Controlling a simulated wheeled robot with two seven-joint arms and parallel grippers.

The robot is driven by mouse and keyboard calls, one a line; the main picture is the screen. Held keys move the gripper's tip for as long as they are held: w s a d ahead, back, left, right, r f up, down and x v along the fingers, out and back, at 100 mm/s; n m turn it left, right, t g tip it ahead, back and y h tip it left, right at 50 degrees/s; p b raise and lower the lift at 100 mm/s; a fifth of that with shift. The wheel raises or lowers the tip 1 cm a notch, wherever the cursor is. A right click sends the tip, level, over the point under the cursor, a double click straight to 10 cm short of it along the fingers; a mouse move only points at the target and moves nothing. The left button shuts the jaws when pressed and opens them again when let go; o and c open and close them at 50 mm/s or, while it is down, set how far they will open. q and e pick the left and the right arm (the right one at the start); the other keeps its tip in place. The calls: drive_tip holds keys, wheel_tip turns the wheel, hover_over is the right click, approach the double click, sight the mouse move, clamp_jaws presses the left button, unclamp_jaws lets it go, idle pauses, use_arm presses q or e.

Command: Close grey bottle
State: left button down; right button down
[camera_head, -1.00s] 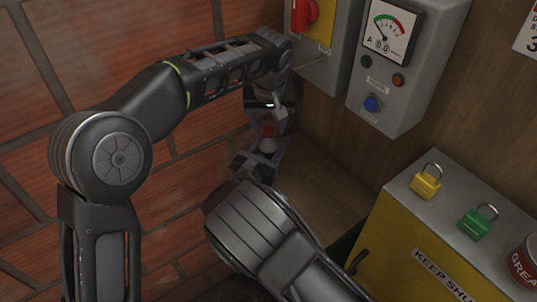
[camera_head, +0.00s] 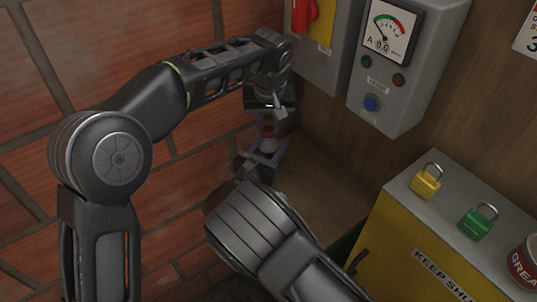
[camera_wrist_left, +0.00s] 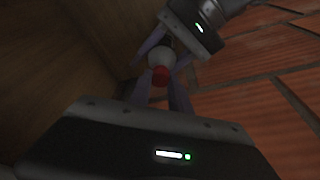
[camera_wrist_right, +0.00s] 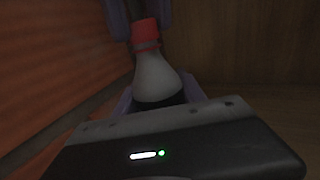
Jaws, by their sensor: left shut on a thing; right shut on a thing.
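The grey bottle (camera_wrist_right: 155,78) stands in the right wrist view, pale in its upper body and dark lower down. Its red cap (camera_wrist_right: 146,32) sits at the top of the neck; whether it is fully seated I cannot tell. My left gripper (camera_head: 268,126) comes from above, shut on the red cap, which also shows in the left wrist view (camera_wrist_left: 161,75). My right gripper (camera_head: 263,158) is below it, shut on the bottle's body. The lower bottle is hidden by my right gripper and arm.
A brick wall (camera_head: 200,135) is close on the left. A grey meter box (camera_head: 392,70) and a switch box with a red handle (camera_head: 305,12) hang at the back. A yellow cabinet (camera_head: 400,240) stands right, with yellow (camera_head: 426,183) and green (camera_head: 478,222) padlocks on top.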

idle(0.3)
use_arm(q)
drive_tip(key=m, duration=0.2)
drive_tip(key=m+h, duration=0.1)
drive_tip(key=m, duration=0.1)
drive_tip(key=shift+a+m, duration=0.2)
drive_tip(key=shift+m, duration=0.2)
drive_tip(key=m+g+h, duration=0.1)
drive_tip(key=m, duration=0.3)
drive_tip(key=shift+w+a, duration=0.1)
drive_tip(key=m+h, duration=0.1)
drive_tip(key=m, duration=0.3)
drive_tip(key=shift+w+g, duration=0.1)
drive_tip(key=shift+g, duration=0.3)
drive_tip(key=m, duration=0.3)
drive_tip(key=shift+g, duration=0.4)
